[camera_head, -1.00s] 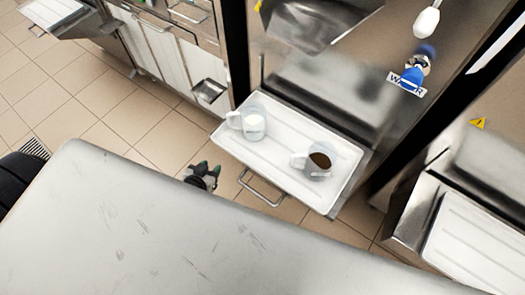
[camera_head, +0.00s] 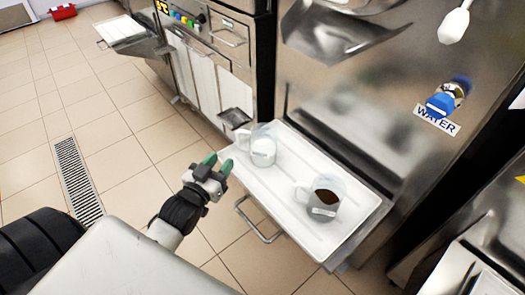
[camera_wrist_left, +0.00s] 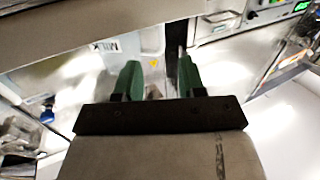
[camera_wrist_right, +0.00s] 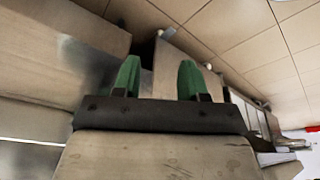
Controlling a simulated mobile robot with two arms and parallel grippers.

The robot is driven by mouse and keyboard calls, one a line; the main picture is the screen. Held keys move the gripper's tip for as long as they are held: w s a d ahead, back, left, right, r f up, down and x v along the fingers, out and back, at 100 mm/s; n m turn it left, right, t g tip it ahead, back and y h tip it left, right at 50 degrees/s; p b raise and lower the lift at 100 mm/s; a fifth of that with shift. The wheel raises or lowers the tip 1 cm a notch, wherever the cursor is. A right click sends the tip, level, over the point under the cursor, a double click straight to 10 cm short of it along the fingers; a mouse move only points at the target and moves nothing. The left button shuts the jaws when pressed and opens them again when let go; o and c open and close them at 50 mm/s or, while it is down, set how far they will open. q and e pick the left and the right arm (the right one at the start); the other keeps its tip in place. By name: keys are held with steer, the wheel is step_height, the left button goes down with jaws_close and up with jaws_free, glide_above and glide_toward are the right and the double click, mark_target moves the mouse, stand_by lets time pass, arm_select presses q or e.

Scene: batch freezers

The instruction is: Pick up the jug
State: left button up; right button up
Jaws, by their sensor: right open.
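Two clear jugs stand upright on a white tray (camera_head: 290,215). The jug with white contents (camera_head: 263,150) is at the tray's far left, with its handle to the left. The jug with dark brown contents (camera_head: 320,203) stands nearer its right side. My left gripper (camera_head: 217,164) is open and empty, just left of the tray and of the white-filled jug, not touching it. Its green fingers (camera_wrist_left: 157,82) are apart in the left wrist view. My right gripper (camera_wrist_right: 157,78) shows only in its wrist view, open and empty.
The tray sits at the front of a steel machine with a blue tap (camera_head: 441,105) and a WATER label (camera_head: 437,121). A metal handle (camera_head: 258,222) sticks out below the tray. A floor drain (camera_head: 77,180) lies left; the tiled floor there is clear.

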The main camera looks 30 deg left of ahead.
mark_target(239, 145)
arm_select(q)
steer(key=w, duration=0.4)
steer(key=shift+w+a+f, duration=0.1)
steer(key=shift+a, duration=0.05)
steer(key=w, duration=0.2)
steer(key=w+b, duration=0.1)
steer(key=w, duration=0.2)
steer(key=shift+w+r+b, duration=0.25)
steer(key=shift+w+b, duration=0.05)
jaws_close()
arm_select(e)
steer(key=v, duration=0.6)
steer(key=shift+r, duration=0.2)
steer(key=shift+w, duration=0.1)
